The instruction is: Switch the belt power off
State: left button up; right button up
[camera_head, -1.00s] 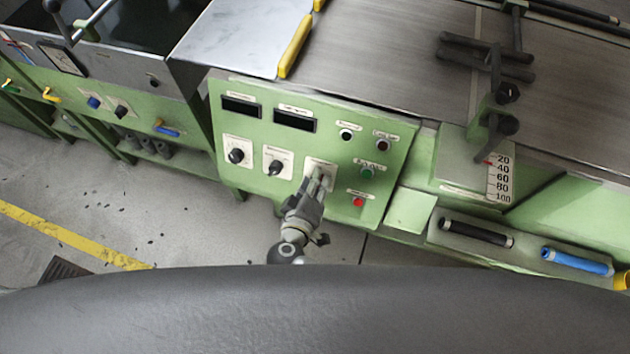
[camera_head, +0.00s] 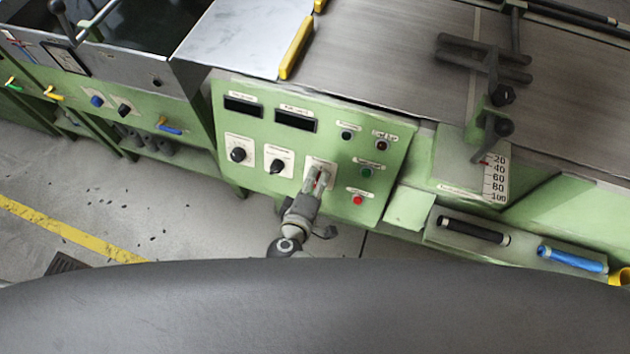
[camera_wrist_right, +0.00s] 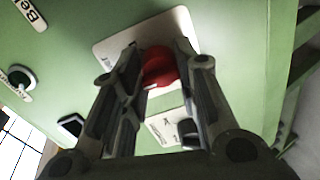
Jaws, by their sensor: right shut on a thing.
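The green control panel (camera_head: 325,145) carries several knobs, buttons and two dark displays. My right gripper (camera_head: 318,183) is at the panel's third knob, a red one on a white plate, at the right end of the knob row. In the right wrist view the gripper (camera_wrist_right: 158,70) has its fingers on both sides of the red knob (camera_wrist_right: 160,68) and is shut on it. The white plate (camera_wrist_right: 125,40) behind the knob is partly covered by the fingers, and its lettering cannot be read. My left gripper is not in view.
Two black knobs (camera_head: 238,154) sit left of the gripped knob. A green button (camera_head: 366,172) and a red button (camera_head: 358,199) sit to its right. The metal belt (camera_head: 400,60) lies above the panel, with a yellow-edged plate beside it.

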jog(key=shift+a, duration=0.1)
jog(key=o, duration=1)
jog(key=v, duration=1.2)
jog(key=shift+f, duration=0.15)
